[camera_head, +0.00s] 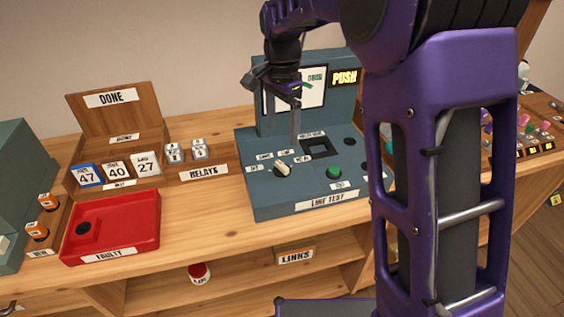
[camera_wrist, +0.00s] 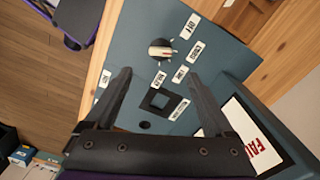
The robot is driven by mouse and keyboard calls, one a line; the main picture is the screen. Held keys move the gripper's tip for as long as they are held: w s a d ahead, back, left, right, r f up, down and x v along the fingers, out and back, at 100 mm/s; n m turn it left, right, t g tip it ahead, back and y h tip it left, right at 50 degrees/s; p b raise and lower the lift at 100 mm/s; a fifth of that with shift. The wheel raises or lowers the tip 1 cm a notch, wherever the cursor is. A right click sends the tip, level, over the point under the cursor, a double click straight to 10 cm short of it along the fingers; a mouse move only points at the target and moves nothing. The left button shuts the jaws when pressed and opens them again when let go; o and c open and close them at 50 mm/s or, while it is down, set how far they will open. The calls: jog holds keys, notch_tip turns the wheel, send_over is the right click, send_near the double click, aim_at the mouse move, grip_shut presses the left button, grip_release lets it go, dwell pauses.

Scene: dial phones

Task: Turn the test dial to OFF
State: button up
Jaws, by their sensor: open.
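The test dial (camera_head: 282,169) is a cream knob on a dark round base, on the teal LINE TEST box (camera_head: 262,204). In the wrist view the dial (camera_wrist: 161,49) has a red mark and lies across the picture; which label it points to is hard to tell. The OFF label (camera_wrist: 193,25) is up and right of it, with several other labels around the dial. My gripper (camera_head: 296,136) is above the box, apart from the dial. In the wrist view my gripper (camera_wrist: 160,76) is open and empty, its fingers spread below the dial.
A green button (camera_head: 333,173) and a square socket (camera_head: 320,147) are near the dial. A screen panel (camera_head: 308,88) stands at the box's back. A red FAULTY tray (camera_head: 145,235) and a wooden DONE rack (camera_head: 112,99) are left. My arm hides the right side.

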aim_at(282, 165)
notch_tip(282, 165, down, 11)
jog(key=shift+r+b, duration=0.1)
jog(key=shift+b, duration=0.7)
jog(key=c, duration=1.4)
